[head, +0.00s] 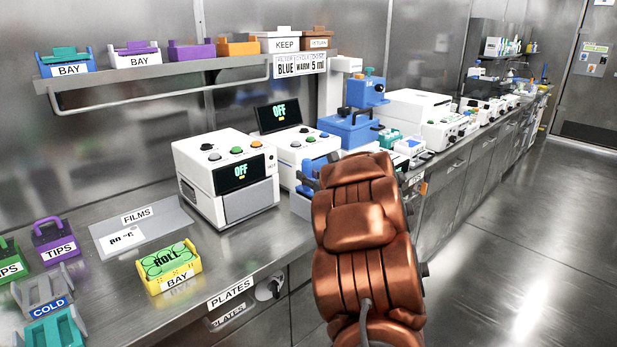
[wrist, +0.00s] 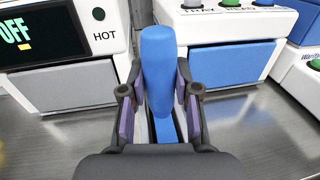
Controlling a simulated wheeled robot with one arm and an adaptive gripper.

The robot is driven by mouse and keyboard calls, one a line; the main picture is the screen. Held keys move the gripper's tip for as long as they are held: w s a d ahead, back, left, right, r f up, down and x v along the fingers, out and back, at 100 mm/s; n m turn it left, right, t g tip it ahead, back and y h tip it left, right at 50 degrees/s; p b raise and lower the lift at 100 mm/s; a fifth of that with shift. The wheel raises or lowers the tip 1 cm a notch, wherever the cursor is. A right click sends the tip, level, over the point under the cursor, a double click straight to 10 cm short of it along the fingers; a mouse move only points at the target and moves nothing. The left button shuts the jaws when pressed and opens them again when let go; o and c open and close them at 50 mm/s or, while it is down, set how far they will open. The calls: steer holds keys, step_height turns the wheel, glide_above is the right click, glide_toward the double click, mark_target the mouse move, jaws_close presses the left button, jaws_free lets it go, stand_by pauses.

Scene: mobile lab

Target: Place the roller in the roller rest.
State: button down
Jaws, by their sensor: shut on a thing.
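My gripper (wrist: 160,88) is shut on a blue rounded bar (wrist: 158,60), which looks to be the roller, seen in the wrist view between the purple-padded fingers. A narrower blue strip (wrist: 165,128) shows below it between the fingers; I cannot tell whether it is part of the same thing. In the head view my copper arm hides most of the gripper. No thing is clearly marked as the roller rest. A green piece marked ROLL (head: 166,259) sits in a yellow bay (head: 179,281) on the counter at the left; I cannot tell whether this is the rest.
A white machine marked OFF (head: 225,180) stands left of my gripper, with another white machine (head: 293,148) behind. A FILMS mat (head: 165,222), purple TIPS box (head: 55,240) and grey COLD rack (head: 42,288) lie left. A shelf (head: 150,70) hangs above. Bare counter lies before the OFF machine.

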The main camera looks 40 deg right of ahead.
steer(key=shift+f+b, duration=0.4)
steer(key=shift+b, duration=0.4)
steer(key=c, duration=0.8)
jaws_free()
steer(key=shift+c, duration=0.2)
steer(key=shift+r, duration=0.15)
steer(key=r+p, duration=0.1)
steer(key=p, duration=0.2)
steer(key=shift+r, duration=0.15)
steer(key=s+a+b, duration=0.1)
steer(key=s+a, duration=0.1)
steer(key=s, duration=0.9)
steer(key=shift+s+b, duration=0.35)
steer(key=shift+s, duration=0.05)
